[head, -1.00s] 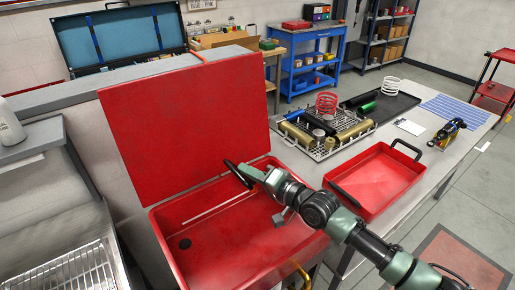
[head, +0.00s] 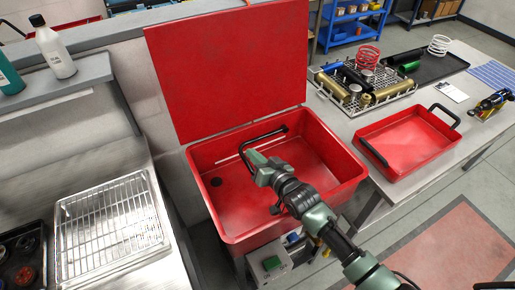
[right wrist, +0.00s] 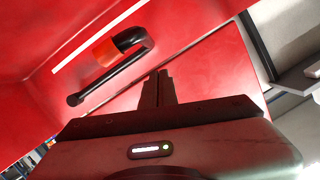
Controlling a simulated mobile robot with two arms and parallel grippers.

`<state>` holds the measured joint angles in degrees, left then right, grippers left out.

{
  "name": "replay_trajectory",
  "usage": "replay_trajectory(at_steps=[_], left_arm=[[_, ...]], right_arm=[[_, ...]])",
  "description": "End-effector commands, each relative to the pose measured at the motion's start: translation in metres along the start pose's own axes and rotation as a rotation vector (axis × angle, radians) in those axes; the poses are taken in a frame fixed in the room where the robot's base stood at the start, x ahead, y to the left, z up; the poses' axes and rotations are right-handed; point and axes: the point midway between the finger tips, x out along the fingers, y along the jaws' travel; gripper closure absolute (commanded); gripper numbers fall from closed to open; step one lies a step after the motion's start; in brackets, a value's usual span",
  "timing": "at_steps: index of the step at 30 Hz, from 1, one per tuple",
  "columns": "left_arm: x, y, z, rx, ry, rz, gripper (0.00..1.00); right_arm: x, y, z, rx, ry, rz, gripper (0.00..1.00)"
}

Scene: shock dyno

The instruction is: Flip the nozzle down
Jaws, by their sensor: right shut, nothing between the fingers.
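The nozzle (head: 262,139) is a bent black tube near the back wall of the red parts washer (head: 345,175). It lies roughly along that wall in the head view. In the right wrist view the nozzle (right wrist: 125,77) has an orange-red band and sits left of my fingertips, apart from them. My right gripper (head: 253,158) is over the basin, just in front of the nozzle. Its fingers (right wrist: 159,84) are shut and empty. My left gripper is not in view.
The washer's red lid (head: 230,70) stands open behind the basin. A control box with a green button (head: 272,264) is at its front. A red tray (head: 410,140) is on the bench at right; a wire rack (head: 110,225) is at left.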

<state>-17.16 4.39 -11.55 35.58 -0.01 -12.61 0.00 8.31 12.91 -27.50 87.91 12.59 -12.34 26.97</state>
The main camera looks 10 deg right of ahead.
Motion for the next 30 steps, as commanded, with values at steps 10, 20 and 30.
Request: replay_trajectory(at_steps=[10, 20, 30], left_arm=[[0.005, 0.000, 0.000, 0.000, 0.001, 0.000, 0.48], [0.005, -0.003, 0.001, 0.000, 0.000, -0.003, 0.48], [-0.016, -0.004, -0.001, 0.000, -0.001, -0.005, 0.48]], right_arm=[[0.003, 0.001, 0.013, 0.003, 0.000, -0.001, 1.00], [0.003, 0.001, 0.013, 0.004, 0.000, -0.002, 1.00], [0.002, -0.006, -0.011, 0.004, 0.002, -0.001, 1.00]])
